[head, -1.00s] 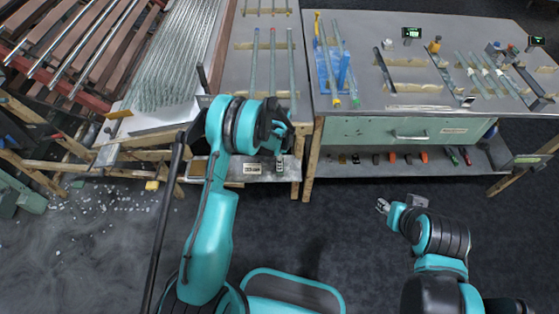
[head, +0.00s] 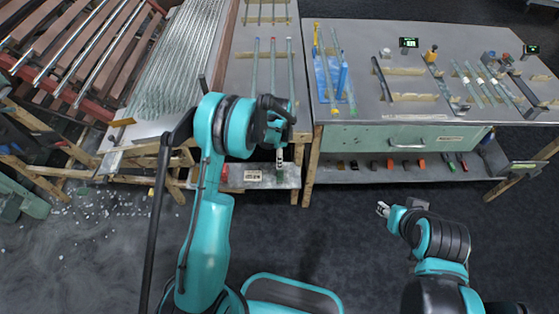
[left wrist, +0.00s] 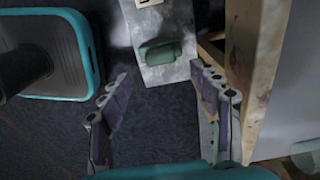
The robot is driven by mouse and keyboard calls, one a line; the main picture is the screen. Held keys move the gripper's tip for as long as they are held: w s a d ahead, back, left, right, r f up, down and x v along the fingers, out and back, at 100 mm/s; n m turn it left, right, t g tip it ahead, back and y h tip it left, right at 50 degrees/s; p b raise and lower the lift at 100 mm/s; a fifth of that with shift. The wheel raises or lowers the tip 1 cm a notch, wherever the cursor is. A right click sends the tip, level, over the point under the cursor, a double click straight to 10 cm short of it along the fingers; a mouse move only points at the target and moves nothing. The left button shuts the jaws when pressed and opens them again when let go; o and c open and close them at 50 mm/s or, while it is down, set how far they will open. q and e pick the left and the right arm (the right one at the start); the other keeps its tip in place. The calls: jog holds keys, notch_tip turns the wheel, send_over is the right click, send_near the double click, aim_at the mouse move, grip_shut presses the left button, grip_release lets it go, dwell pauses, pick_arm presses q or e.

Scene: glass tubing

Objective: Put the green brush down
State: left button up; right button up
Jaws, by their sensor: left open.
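A green brush (left wrist: 163,51) lies on the end of a grey metal shelf in the left wrist view. It appears as a small green shape (head: 279,168) on the lower shelf in the head view, below my left gripper (head: 277,130). In the left wrist view, my left gripper (left wrist: 166,112) is open and empty, its two fingers wide apart. The brush is beyond the fingertips and not between them. My right gripper (head: 383,209) is off to the right over the floor, far from the brush; its jaw gap is too small to judge.
The lower shelf (head: 262,183) sits under the left bench, between wooden legs (head: 298,165). A wooden post (left wrist: 250,80) stands close to the right finger in the left wrist view. The right workbench (head: 375,35) holds tubes and a blue rack (head: 333,82). Floor (head: 340,215) is open in front.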

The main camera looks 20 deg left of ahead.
pick_arm(q)
jog(key=s+r+n+t, duration=0.2)
jog(key=s+r+n, duration=0.25)
jog(key=r, duration=0.75)
jog(key=s+r+n+t, duration=0.1)
jog(key=s+r+n, duration=0.2)
jog(key=s+r, duration=0.55)
jog(key=s+r+n+t, duration=0.2)
jog(key=s+r+n, duration=0.1)
jog(key=s, duration=0.3)
jog(key=s+r+n+t, duration=0.2)
jog(key=s+n, duration=0.2)
jog(key=s, duration=0.2)
jog(key=shift+s+r+p, duration=0.4)
jog(key=shift+o, duration=0.5)
jog(key=shift+w+a, duration=0.1)
